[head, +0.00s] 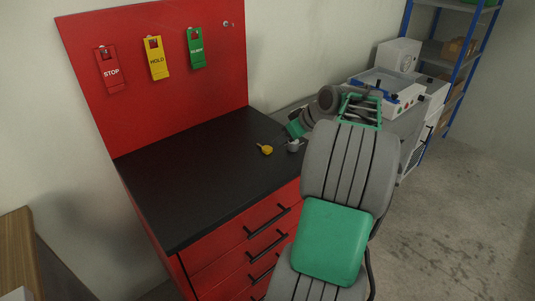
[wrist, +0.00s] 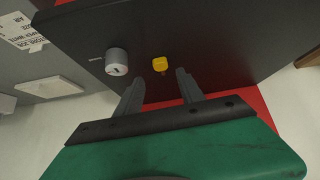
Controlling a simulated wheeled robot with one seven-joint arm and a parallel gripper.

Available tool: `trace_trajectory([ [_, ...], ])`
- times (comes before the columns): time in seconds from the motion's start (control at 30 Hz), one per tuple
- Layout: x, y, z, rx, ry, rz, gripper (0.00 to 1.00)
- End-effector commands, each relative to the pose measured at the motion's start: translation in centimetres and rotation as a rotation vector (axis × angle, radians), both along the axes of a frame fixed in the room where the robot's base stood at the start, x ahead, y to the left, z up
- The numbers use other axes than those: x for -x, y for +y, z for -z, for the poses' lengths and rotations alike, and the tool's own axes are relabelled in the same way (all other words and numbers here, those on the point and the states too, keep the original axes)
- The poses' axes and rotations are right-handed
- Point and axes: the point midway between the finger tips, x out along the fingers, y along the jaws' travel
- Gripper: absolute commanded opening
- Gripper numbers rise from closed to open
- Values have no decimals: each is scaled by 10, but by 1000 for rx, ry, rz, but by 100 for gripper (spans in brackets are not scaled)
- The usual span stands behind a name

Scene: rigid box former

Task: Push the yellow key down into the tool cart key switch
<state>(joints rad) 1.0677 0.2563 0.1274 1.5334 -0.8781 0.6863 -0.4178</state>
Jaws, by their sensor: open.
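The yellow key (head: 265,149) lies on the black top of the red tool cart, near its right end. It also shows in the wrist view (wrist: 160,64), ahead of my fingertips and between their lines. The key switch (head: 294,145) is a short light-grey cylinder to the right of the key in the head view. In the wrist view the switch (wrist: 116,61) stands left of the key, with a dark slot on its face. My gripper (wrist: 159,76) is open and empty, its two grey fingers apart and clear of the key. The fingers are hard to make out in the head view.
The cart's black top (head: 190,180) is bare on the left. Red, yellow and green tags (head: 155,58) hang on the red back panel. A grey machine (head: 395,90) stands to the right of the cart, with a blue shelf rack (head: 460,60) behind it.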

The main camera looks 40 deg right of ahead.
Motion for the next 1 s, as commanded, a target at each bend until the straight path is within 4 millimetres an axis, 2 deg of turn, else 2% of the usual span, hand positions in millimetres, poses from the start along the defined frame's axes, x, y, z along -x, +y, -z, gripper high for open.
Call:
trace_trajectory([
  [0.03,-6,2,13,-1,1,-2,45],
  [0.1,-14,2,23,-1,2,-1,45],
  [0.4,-43,5,54,-1,1,1,45],
  [0.8,-50,6,59,0,2,2,45],
  [1.0,-49,6,59,0,2,2,38],
])
